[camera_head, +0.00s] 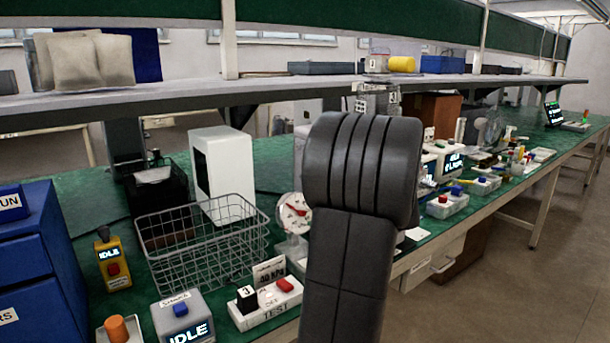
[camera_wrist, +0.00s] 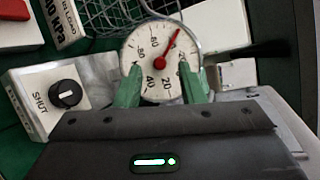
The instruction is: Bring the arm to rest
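My arm (camera_head: 345,230) rises dark grey in front of the bench in the head view and hides my gripper there. In the wrist view my gripper (camera_wrist: 161,86) shows two green fingertips spread apart, with no held object visible between them. A round white dial gauge (camera_wrist: 150,50) with a red needle appears behind and between the fingertips. I cannot tell how close they are to it. The gauge also shows in the head view (camera_head: 293,212), just left of my arm. A black knob (camera_wrist: 66,94) marked SHUT sits left of the fingers in the wrist view.
A wire basket (camera_head: 205,243) stands left of the gauge. A white TEST panel (camera_head: 268,301) with a red button and a grey IDLE box (camera_head: 182,318) sit near the front. Pumps and controls crowd the bench on the right. A shelf (camera_head: 190,92) runs above.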

